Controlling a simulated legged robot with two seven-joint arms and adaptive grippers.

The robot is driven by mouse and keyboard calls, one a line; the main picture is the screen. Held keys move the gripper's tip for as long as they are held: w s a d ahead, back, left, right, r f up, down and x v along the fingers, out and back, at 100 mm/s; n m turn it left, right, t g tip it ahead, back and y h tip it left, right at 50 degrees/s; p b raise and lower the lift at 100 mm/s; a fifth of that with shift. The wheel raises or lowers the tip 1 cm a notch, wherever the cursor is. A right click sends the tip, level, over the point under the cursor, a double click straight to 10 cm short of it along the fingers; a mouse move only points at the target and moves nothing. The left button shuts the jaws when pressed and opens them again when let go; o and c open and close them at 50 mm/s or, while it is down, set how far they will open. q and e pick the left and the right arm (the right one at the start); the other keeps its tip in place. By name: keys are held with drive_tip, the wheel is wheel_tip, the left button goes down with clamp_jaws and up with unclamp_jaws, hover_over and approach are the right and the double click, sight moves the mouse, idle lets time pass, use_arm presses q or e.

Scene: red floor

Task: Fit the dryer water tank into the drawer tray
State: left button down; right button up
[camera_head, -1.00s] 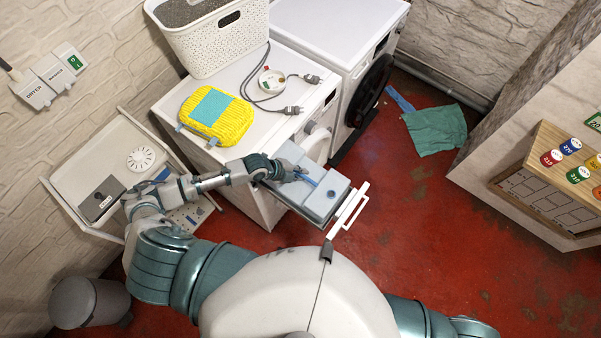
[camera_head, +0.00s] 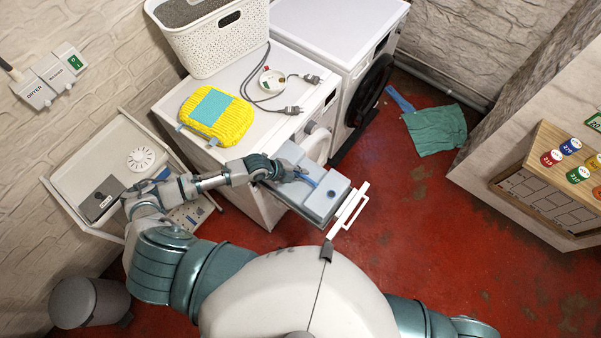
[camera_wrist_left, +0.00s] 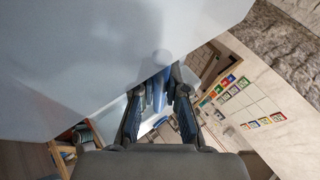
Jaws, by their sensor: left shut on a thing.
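The water tank (camera_head: 322,202) is a pale grey-blue box with a blue handle on top and a dark blue cap near its front end. It lies along the pulled-out drawer tray (camera_head: 328,233), whose white handle frame shows at the front. Whether the tank is fully seated cannot be told. My left gripper (camera_head: 298,174) is over the tank, shut on its blue handle. In the left wrist view my left gripper (camera_wrist_left: 160,100) has its two fingers on either side of the blue handle (camera_wrist_left: 160,88). My right gripper is out of view.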

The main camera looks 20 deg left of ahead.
use_arm(q)
drive_tip(key=shift+f+b, duration=1.05)
drive_tip(key=shift+f, duration=0.25)
drive_tip(key=c, duration=1.1)
unclamp_jaws()
drive_tip(key=v, duration=1.2)
drive_tip(key=shift+w, duration=0.1)
